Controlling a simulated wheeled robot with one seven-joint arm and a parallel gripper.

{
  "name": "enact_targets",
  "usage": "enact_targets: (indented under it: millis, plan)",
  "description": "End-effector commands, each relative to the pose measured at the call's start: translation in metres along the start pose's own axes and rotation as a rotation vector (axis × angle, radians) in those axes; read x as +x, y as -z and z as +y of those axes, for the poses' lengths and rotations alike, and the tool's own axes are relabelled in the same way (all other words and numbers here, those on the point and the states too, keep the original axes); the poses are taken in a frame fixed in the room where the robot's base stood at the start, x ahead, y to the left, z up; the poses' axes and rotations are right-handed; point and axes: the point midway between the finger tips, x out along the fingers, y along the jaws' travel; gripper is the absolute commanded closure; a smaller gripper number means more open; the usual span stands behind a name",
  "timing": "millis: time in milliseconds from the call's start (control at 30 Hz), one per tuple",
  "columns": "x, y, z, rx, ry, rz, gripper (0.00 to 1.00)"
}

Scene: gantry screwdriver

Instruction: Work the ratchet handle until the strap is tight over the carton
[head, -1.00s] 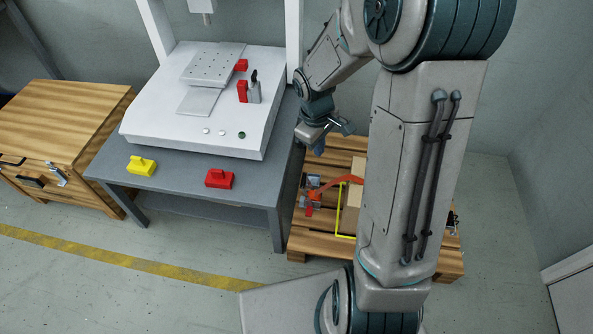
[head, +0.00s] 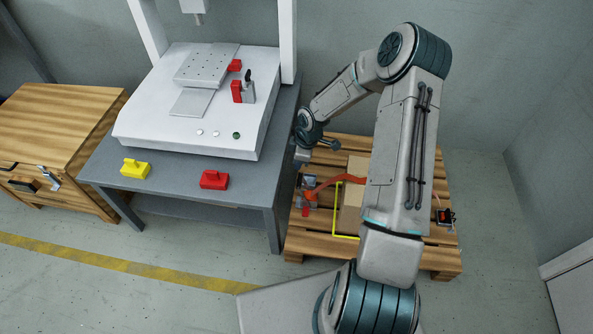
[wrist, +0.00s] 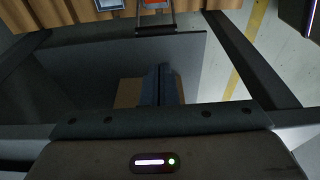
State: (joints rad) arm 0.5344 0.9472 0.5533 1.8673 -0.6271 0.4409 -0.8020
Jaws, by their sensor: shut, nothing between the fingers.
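The brown carton (head: 352,200) stands on a wooden pallet (head: 320,243), partly hidden behind my arm. An orange-red strap (head: 345,179) runs from the ratchet (head: 308,184) at the pallet's left side to the carton; how tight it is I cannot tell. A red part (head: 306,208) hangs at the ratchet. My gripper (head: 301,156) is over the pallet's back left, beside the grey table and behind the ratchet, apart from it. The wrist view shows its dark fingers (wrist: 160,84) together and empty. Part of a metal and orange-red fitting (wrist: 155,5) shows at that view's top edge.
The grey table (head: 180,203) with a white gantry machine (head: 190,135) stands close left of the pallet. Yellow (head: 135,169) and red (head: 214,180) blocks lie on its front. A wooden cabinet (head: 60,130) stands far left. A black-and-red fitting (head: 445,217) sits at the pallet's right edge.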

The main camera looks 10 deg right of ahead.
Motion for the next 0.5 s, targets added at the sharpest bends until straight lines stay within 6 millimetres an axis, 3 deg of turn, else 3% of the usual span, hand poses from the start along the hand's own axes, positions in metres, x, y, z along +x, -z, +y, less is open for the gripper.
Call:
enact_targets:
  millis: [300,500]
  plan:
    - [0.061,-0.001,-0.001,0.0,0.002,-0.001,1.0]
    - [0.085,-0.001,-0.001,0.0,0.001,-0.002,1.0]
